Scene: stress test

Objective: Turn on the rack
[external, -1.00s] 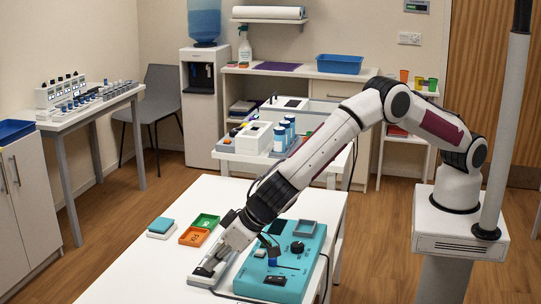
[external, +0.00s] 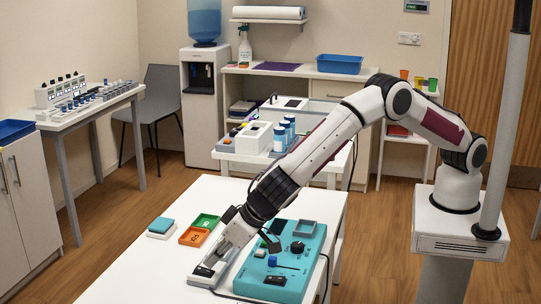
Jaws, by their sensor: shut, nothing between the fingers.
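A teal device (external: 282,262) with a black knob, a small blue piece and a dark slot lies on the white table. I cannot tell whether it is the rack. A low white and grey box (external: 205,276) with a black part on top sits at its left, and a dark cable runs from there. My gripper (external: 218,262) reaches down over this box, left of the teal device. Its fingers are shut and empty. I cannot tell whether they touch the box, and they hide part of it. No lit indicator is clear on the device or the box.
A green tray (external: 206,221), an orange tray (external: 194,236) and a teal-topped block (external: 161,225) lie behind and left of my gripper. A grey tray (external: 304,228) sits at the back of the teal device. The table's near left is clear.

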